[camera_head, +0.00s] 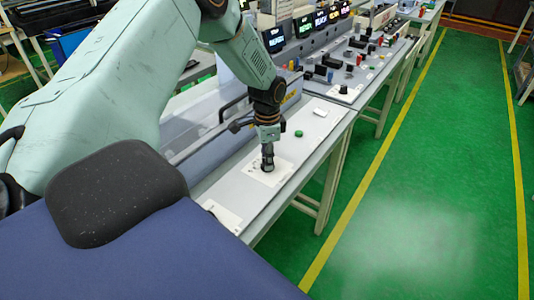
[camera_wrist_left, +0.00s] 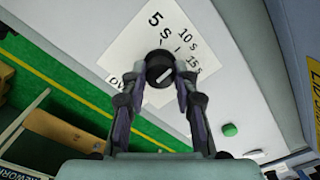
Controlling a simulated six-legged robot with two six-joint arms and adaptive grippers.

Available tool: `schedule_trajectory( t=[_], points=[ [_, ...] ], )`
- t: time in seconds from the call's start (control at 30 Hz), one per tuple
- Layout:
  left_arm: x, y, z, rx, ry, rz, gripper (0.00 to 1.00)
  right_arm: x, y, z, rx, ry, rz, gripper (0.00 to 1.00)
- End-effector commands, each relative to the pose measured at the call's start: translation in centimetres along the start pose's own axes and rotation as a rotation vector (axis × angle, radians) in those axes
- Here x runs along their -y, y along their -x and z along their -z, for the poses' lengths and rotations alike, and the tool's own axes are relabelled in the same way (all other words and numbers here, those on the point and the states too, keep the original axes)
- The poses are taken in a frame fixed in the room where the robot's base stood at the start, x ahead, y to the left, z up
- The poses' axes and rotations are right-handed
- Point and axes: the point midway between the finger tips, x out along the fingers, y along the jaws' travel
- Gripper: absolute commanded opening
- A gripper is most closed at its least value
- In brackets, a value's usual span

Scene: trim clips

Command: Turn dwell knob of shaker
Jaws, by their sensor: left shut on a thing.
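The dwell knob (camera_wrist_left: 160,72) is round and black with a white pointer line, in the left wrist view. It sits on a white label plate (camera_wrist_left: 142,35) marked 5 s, 10 s and 15 s. My left gripper (camera_wrist_left: 161,84) is shut on the knob, one finger on each side. In the head view my left gripper (camera_head: 267,160) reaches down onto the knob, which it mostly hides, and the white label (camera_head: 254,175) shows around it on the shaker's grey panel (camera_head: 232,190). My right gripper is in neither view.
A green button (camera_head: 299,133) and a white rocker-like piece (camera_head: 320,112) are on the same panel. Benches with switches and displays (camera_head: 350,60) stand farther back. The green floor (camera_head: 430,170) at right is clear.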

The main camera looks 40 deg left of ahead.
Motion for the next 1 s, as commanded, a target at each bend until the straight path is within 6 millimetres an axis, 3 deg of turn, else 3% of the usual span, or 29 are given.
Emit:
schedule_trajectory(
  t=[0.63,0.67,0.9,1.0],
  points=[
    [-0.4,-0.38,-0.21,0.005,-0.054,-0.01,0.0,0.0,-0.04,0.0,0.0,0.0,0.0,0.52],
    [-0.4,-0.38,-0.21,0.005,-0.054,-0.01,0.3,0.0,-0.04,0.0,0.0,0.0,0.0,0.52],
    [-0.26,-0.25,-0.14,0.004,-0.054,-0.007,0.5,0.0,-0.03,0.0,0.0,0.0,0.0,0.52],
    [-0.19,-0.18,-0.1,0.003,-0.054,-0.005,0.52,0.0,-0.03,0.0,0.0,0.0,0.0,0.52]
  ],
)
